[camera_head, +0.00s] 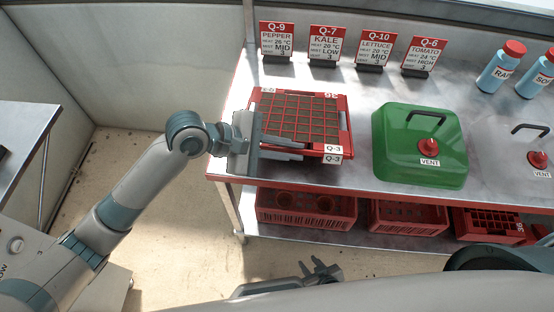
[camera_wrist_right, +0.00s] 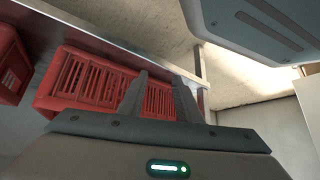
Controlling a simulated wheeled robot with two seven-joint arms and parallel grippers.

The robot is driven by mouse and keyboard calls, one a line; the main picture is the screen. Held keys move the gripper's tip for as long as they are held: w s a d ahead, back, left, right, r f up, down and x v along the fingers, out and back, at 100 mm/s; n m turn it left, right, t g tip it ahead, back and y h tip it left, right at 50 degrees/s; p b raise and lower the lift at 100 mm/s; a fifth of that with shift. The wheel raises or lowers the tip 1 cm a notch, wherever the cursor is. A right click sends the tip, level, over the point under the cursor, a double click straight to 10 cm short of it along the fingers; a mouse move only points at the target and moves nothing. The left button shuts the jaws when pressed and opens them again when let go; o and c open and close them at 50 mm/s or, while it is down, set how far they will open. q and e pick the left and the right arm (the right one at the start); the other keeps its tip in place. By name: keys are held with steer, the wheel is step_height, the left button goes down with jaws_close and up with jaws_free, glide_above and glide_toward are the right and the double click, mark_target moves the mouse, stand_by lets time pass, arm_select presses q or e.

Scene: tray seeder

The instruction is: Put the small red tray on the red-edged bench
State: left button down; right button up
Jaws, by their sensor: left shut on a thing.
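The small red tray (camera_head: 300,118), with a grid of brown-filled cells, is over the left part of the red-edged bench (camera_head: 362,172). Two Q-3 labels, one above the other, show at its front right corner, and a second red rim shows around it. I cannot tell whether the tray rests fully on what is below. My left gripper (camera_head: 283,147) is shut on the tray's front left side. My right gripper (camera_head: 322,270) is low in front of the bench, its fingers apart and empty; it also shows in the right wrist view (camera_wrist_right: 160,98).
A green lid (camera_head: 400,145) marked VENT stands right of the tray, with a clear lid farther right. Sign cards (camera_head: 325,45) line the back; blue bottles (camera_head: 500,68) stand back right. Red crates (camera_head: 305,208) sit on the lower shelf. Bench space between tray and green lid is narrow.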

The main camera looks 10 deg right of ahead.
arm_select(q)
steer(key=shift+w+a+f, duration=0.2)
steer(key=shift+a+f, duration=0.15)
steer(key=shift+a, duration=0.25)
steer(key=shift+w+a+f, duration=0.15)
steer(key=shift+a+f, duration=0.2)
steer(key=shift+a, duration=0.2)
steer(key=shift+w+a+f, duration=0.1)
steer(key=shift+a+f, duration=0.05)
steer(key=shift+a, duration=0.2)
steer(key=shift+f, duration=0.3)
step_height(320, 180, down, 3)
steer(key=shift+r, duration=0.1)
steer(key=shift+f, duration=0.35)
steer(key=c, duration=1.9)
jaws_free()
steer(key=shift+f, duration=0.1)
steer(key=shift+o, duration=0.4)
arm_select(e)
steer(key=shift+s+d+f, duration=0.15)
steer(key=shift+d, duration=0.55)
arm_select(q)
steer(key=shift+a, duration=0.15)
arm_select(e)
steer(key=shift+a, duration=0.1)
